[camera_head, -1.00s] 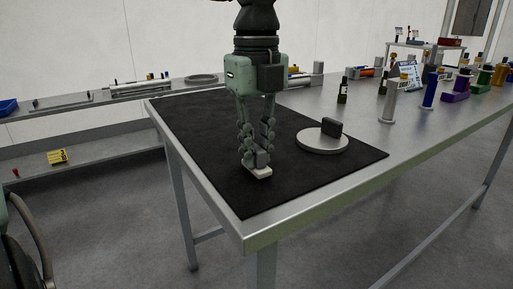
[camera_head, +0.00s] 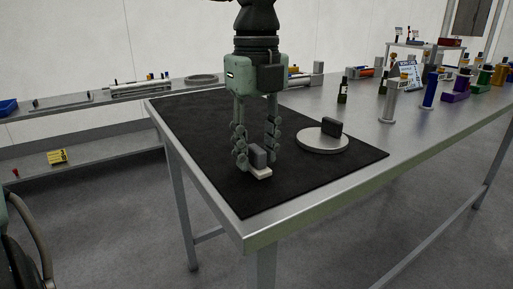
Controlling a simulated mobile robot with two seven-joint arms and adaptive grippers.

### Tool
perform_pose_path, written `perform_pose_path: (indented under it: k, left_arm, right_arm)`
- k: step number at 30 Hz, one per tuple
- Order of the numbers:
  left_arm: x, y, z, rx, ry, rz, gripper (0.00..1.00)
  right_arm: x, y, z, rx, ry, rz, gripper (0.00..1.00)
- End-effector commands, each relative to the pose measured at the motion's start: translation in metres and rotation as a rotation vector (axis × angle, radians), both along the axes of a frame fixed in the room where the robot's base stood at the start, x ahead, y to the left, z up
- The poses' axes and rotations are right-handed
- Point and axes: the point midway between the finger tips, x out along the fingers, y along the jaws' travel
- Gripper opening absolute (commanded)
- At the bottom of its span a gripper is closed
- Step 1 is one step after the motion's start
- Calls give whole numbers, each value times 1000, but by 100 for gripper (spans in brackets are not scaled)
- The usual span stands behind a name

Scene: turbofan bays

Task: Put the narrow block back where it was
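A second, darker block (camera_head: 331,126) stands on a round grey disc (camera_head: 322,142) to the right. I cannot tell for sure which block is the narrow one.
The metal table (camera_head: 320,205) continues to the back right, with a dark bottle (camera_head: 343,91), a grey post (camera_head: 388,105), a blue post (camera_head: 430,92) and a purple part (camera_head: 456,92). A shelf (camera_head: 80,107) runs along the wall. The front of the mat is clear.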

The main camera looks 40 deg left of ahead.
Motion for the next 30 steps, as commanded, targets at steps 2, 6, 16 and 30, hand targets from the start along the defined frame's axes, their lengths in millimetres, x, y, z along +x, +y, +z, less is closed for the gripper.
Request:
perform_pose_path:
  k: [2,6,16,30]
  left_arm:
    - [0,0,4,-1,0,0,35]
    - [1,0,32,2,-6,1,35]
    - [1,0,102,2,-2,0,35]
    - [0,0,123,0,1,-2,35]
  right_arm:
    - [-10,-9,-3,-14,51,-24,40]
    - [-11,-11,-8,-16,65,-27,40]
    - [-7,-10,-20,-10,70,-22,40]
    - [-4,-9,-27,-8,69,-19,40]
